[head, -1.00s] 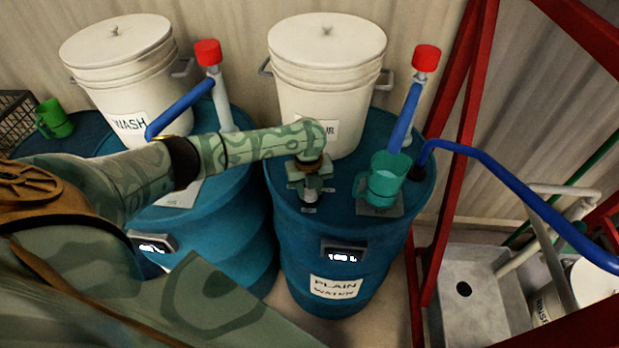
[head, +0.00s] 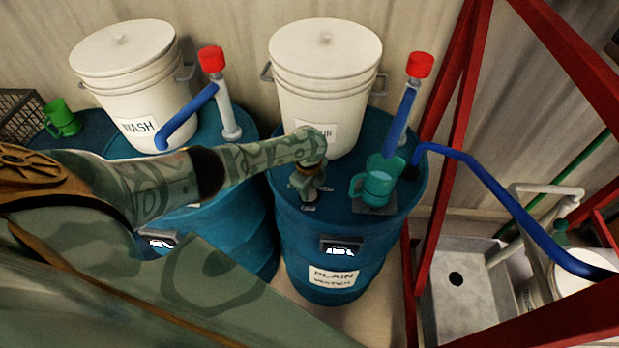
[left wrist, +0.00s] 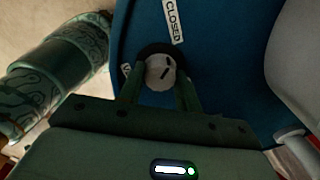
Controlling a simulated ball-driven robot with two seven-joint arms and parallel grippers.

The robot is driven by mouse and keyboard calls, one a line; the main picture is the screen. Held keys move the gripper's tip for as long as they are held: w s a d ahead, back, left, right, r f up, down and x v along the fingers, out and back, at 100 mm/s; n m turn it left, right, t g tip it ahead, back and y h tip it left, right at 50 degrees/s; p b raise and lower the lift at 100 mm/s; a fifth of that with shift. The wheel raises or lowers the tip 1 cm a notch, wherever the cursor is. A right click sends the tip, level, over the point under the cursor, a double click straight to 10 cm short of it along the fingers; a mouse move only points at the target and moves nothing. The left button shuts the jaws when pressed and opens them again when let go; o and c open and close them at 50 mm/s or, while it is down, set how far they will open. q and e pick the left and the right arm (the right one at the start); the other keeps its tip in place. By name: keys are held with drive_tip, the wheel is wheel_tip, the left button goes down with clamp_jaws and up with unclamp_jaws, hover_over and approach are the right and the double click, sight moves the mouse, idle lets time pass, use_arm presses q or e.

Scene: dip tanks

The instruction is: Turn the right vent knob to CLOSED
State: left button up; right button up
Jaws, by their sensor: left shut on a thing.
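My left gripper (head: 310,190) is over the top of the blue PLAIN WATER drum (head: 300,245), fingers pointing down. In the left wrist view its two fingers (left wrist: 160,82) are shut on either side of the round pale vent knob (left wrist: 158,74). A dark slanted mark on the knob's face points up and right, roughly toward the white CLOSED label (left wrist: 173,20); exact alignment is hard to tell. A second label (left wrist: 126,71) left of the knob is partly hidden by a finger. In the head view the gripper mostly hides the knob. My right gripper is not in view.
A teal mug (head: 376,180) stands on a plate right of the gripper. A white bucket (head: 322,100) stands behind it. A red-capped pipe (head: 419,66) and blue hose (head: 500,190) are to the right, beside the red frame (head: 450,150). The WASH bucket (head: 135,95) is left.

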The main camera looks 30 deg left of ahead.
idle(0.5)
use_arm(q)
drive_tip(key=o, duration=1)
drive_tip(key=shift+r, duration=0.1)
wheel_tip(320, 180, up, 16)
drive_tip(key=p, duration=0.4)
drive_tip(key=shift+s, duration=0.25)
